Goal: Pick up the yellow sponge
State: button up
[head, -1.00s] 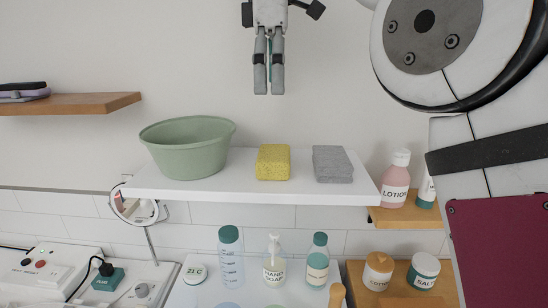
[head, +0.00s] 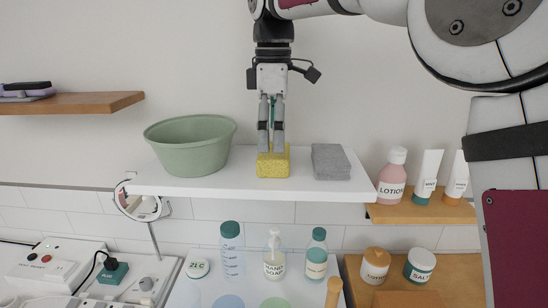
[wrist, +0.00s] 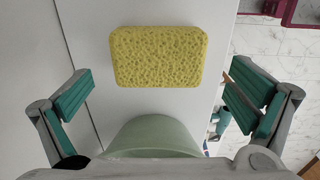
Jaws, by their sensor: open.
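The yellow sponge (head: 273,165) lies on the white shelf (head: 235,188), between a green basin and a grey folded cloth. In the head view my gripper (head: 271,150) points down at the sponge, and its fingertips overlap the sponge's back upper part. In the wrist view the whole sponge (wrist: 157,56) shows beyond the fingers, centred between them left to right. My gripper (wrist: 158,100) is open and empty, with its teal pads wide apart. I cannot tell whether a fingertip touches the sponge.
The green basin (head: 190,146) stands left of the sponge and the grey cloth (head: 330,162) lies close on its right. The wall is right behind the shelf. Lower down are a lotion bottle (head: 391,176), a round mirror (head: 141,205) and several bottles.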

jog(key=shift+f+p, duration=0.5)
jog(key=shift+f, duration=1.35)
jog(key=c, duration=0.9)
jog(key=shift+o, duration=0.2)
jog(key=shift+w+r+b, duration=0.15)
jog(key=shift+r+b, duration=0.55)
jog(key=shift+r, duration=0.95)
jog(key=shift+s+d+r, duration=0.15)
jog(key=shift+s+d, duration=0.05)
jog(key=shift+s, duration=0.1)
jog(key=s+d+b, duration=0.1)
jog(key=s+d, duration=0.2)
jog(key=s, duration=0.4)
jog(key=s+d+r+b, duration=0.1)
jog(key=s+d, duration=0.2)
jog(key=s, duration=0.4)
jog(key=shift+s+r, duration=0.15)
jog(key=shift+r, duration=0.1)
